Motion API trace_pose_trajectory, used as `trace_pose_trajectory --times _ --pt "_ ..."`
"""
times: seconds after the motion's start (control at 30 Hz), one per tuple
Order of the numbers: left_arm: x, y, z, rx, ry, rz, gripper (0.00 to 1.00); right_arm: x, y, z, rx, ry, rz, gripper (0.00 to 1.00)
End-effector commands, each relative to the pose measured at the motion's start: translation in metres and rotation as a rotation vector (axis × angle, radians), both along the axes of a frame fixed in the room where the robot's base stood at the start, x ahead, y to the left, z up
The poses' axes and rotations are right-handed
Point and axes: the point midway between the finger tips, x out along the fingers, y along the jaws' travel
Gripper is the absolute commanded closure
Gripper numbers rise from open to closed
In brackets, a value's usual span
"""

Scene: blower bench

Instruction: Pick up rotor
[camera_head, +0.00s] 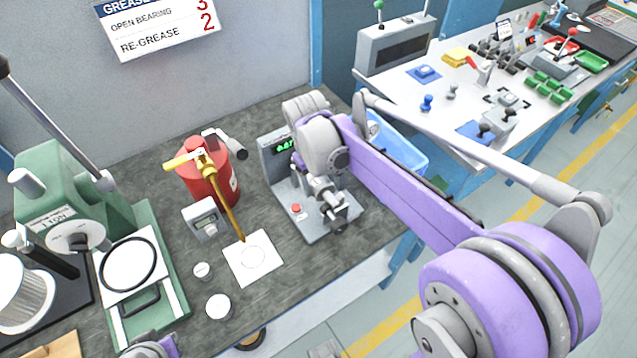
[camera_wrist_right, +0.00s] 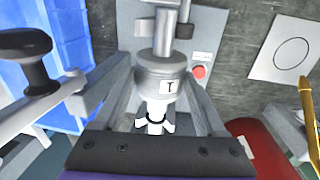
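In the head view my right gripper (camera_head: 328,190) is over the grey bench device with a green display (camera_head: 281,194); the wrist hides much of both. My left gripper (camera_head: 150,349) barely shows at the bottom edge, and its fingers are out of frame.
A red canister with a yellow lever and nozzle (camera_head: 220,187) stands left of the device, beside a white card with a circle (camera_head: 268,270). A green press (camera_head: 67,190) is at far left. A blue bin (camera_head: 412,153) is behind my right arm. Small round pots (camera_head: 218,307) sit in front.

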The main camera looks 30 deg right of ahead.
Motion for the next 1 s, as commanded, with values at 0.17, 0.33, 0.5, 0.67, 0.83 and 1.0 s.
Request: trace_pose_trajectory --times 0.17,0.33,0.5,0.67,0.83,1.0 --pt "0.0 0.0 0.0 0.0 0.0 0.0 1.0 0.0 0.0 0.0 0.0 0.0 0.0 0.83" --pt "0.0 0.0 0.0 0.0 0.0 0.0 1.0 0.0 0.0 0.0 0.0 0.0 0.0 1.0" --pt "0.0 0.0 0.0 0.0 0.0 0.0 1.0 0.0 0.0 0.001 -0.001 0.0 0.0 1.0" --pt "0.0 0.0 0.0 0.0 0.0 0.0 1.0 0.0 0.0 0.002 -0.001 0.0 0.0 1.0" --pt "0.0 0.0 0.001 0.0 0.0 0.0 1.0 0.0 0.0 0.009 -0.001 0.0 0.0 1.0" --pt "0.001 0.0 0.004 0.0 -0.001 0.0 1.0 0.0 0.0 0.027 -0.001 0.0 0.0 1.0"
